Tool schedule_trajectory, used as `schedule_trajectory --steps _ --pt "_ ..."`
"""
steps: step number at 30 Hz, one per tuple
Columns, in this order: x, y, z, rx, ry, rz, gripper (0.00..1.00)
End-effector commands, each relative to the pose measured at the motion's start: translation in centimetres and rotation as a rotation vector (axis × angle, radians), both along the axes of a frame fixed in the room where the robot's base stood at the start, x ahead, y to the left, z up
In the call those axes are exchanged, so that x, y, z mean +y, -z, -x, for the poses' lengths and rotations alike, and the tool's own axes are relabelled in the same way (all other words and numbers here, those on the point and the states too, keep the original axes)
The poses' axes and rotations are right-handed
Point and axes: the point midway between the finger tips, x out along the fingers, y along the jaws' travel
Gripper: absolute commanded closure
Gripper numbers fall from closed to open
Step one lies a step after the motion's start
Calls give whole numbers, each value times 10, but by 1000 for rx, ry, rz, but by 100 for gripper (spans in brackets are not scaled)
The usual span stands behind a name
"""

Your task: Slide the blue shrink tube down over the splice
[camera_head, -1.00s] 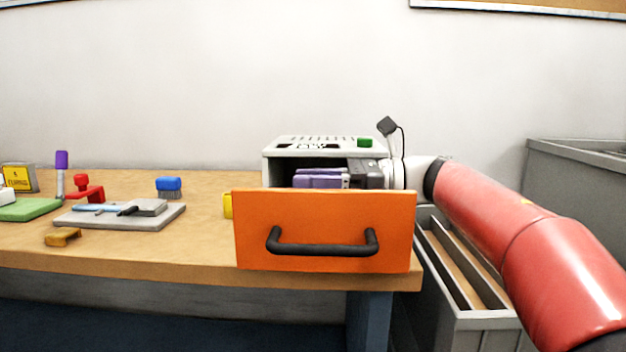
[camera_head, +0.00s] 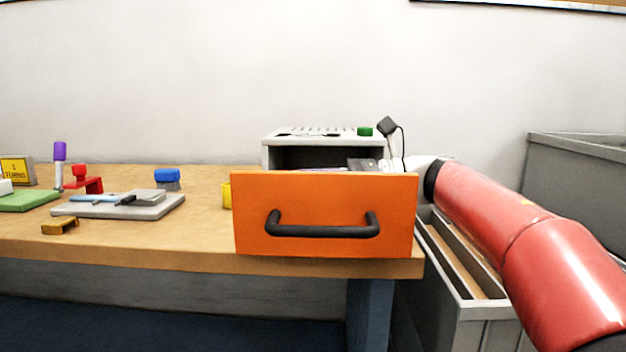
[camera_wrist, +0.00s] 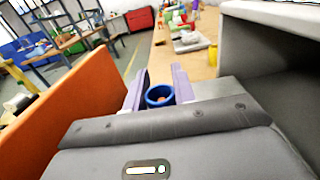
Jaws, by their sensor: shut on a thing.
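The blue shrink tube (camera_wrist: 150,98) shows in the wrist view as a blue ring with an open, dark mouth. It sits between the two purple fingers of my gripper (camera_wrist: 161,74), which are shut on it. Something small and reddish shows inside the ring, too small to make out. In the head view the orange panel (camera_head: 325,189) hides the fingers and the tube. I cannot make out the splice in either view.
A grey open-fronted box (camera_head: 275,148) with a green knob (camera_head: 364,131) stands behind the panel. The panel has a black handle (camera_head: 322,231). A grey board (camera_head: 165,208) with tools, a blue brush (camera_head: 167,176) and a purple-topped tool (camera_head: 60,151) are on the bench's left.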

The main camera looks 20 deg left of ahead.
Motion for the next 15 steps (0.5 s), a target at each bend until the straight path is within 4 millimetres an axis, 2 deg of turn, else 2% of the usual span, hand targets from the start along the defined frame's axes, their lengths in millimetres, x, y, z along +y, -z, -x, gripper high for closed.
schedule_trajectory --steps 15 --pt "0 13 0 0 0 0 96"
